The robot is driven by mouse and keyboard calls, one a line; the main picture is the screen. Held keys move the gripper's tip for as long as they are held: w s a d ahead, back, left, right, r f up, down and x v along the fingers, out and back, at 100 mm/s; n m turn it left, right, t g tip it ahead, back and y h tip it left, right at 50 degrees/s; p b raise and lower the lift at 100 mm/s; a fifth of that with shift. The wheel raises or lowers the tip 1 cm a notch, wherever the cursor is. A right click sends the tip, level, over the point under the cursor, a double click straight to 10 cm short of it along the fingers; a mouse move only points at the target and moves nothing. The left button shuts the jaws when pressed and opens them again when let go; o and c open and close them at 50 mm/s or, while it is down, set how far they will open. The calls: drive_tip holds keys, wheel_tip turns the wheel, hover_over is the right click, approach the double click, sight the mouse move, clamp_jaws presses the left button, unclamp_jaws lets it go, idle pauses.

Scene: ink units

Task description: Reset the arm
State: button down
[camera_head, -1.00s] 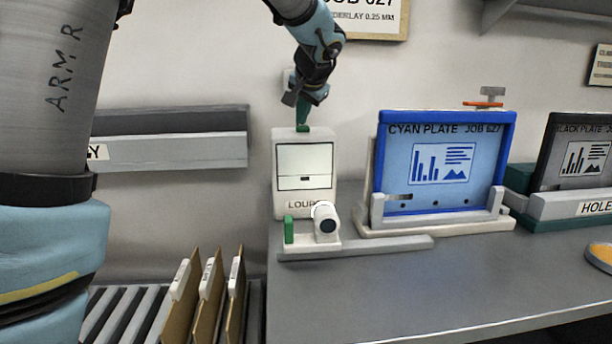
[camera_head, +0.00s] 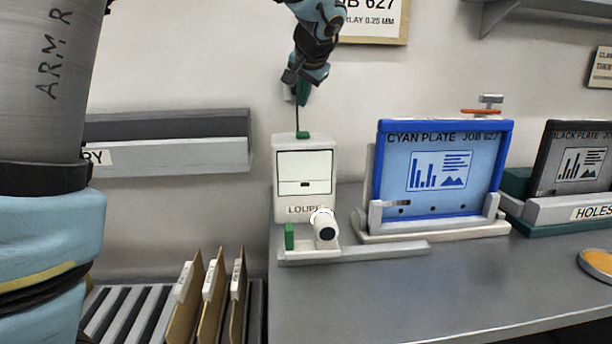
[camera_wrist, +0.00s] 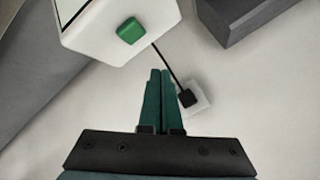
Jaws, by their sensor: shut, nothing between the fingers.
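My gripper (camera_head: 303,98) is above the white loupe unit (camera_head: 287,185) in the head view, with its fingers pointing down and clear of the green button (camera_head: 303,135) on the unit's top. In the wrist view my gripper (camera_wrist: 159,72) has its two green fingers together, with nothing held. The wrist view also shows the loupe unit (camera_wrist: 95,30) and its green button (camera_wrist: 130,30) ahead of the fingertips. My arm hangs down from the top edge of the head view.
A black cord runs to a wall socket (camera_wrist: 204,92) beside the fingers. The blue-framed cyan plate (camera_head: 440,170) stands right of the loupe unit, then a black plate (camera_head: 580,165). A grey wall rail (camera_head: 190,157) and upright folders (camera_head: 210,295) are at left. The front bench (camera_head: 400,290) is clear.

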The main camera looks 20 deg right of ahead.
idle(0.4)
drive_tip(key=s+a+f+n+g+y, duration=0.1)
drive_tip(key=a+f+n+g, duration=0.1)
drive_tip(key=a+f, duration=0.7)
drive_tip(key=s+a+f+n+g+y, duration=0.15)
drive_tip(key=a+f, duration=0.35)
drive_tip(key=a, duration=0.7)
drive_tip(key=s+a+f+n+g, duration=0.2)
drive_tip(key=s+a+f+n, duration=0.1)
drive_tip(key=s+a+f, duration=0.2)
drive_tip(key=s+a+f+n+g, duration=0.2)
drive_tip(key=s+a+f, duration=0.4)
drive_tip(key=s+a, duration=0.3)
drive_tip(key=shift+s+a+n+h, duration=0.35)
drive_tip(key=shift+a+n, duration=0.5)
drive_tip(key=shift+a, duration=0.25)
